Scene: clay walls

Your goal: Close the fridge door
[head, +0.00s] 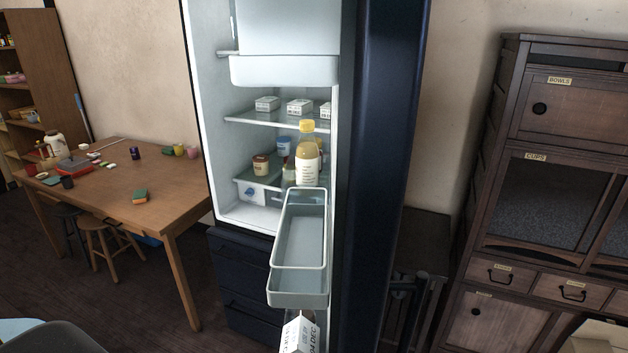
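The dark blue fridge door (382,150) stands wide open. It swings out toward me on the right side of the lit fridge interior (215,120). Its inner side carries door bins (300,285). A yellow-capped bottle (308,165) stands at the door's upper bin, and a white carton (299,335) shows low at the bottom edge. The door's lower end is cut off by the frame. Neither of my grippers can be made out in the head view.
A wooden table (150,190) with small items stands left of the fridge, with stools (105,240) beside it. A dark wooden cabinet (540,200) stands on the right. A low dark stand (425,232) is between door and cabinet. Fridge shelves hold white boxes (299,107) and jars.

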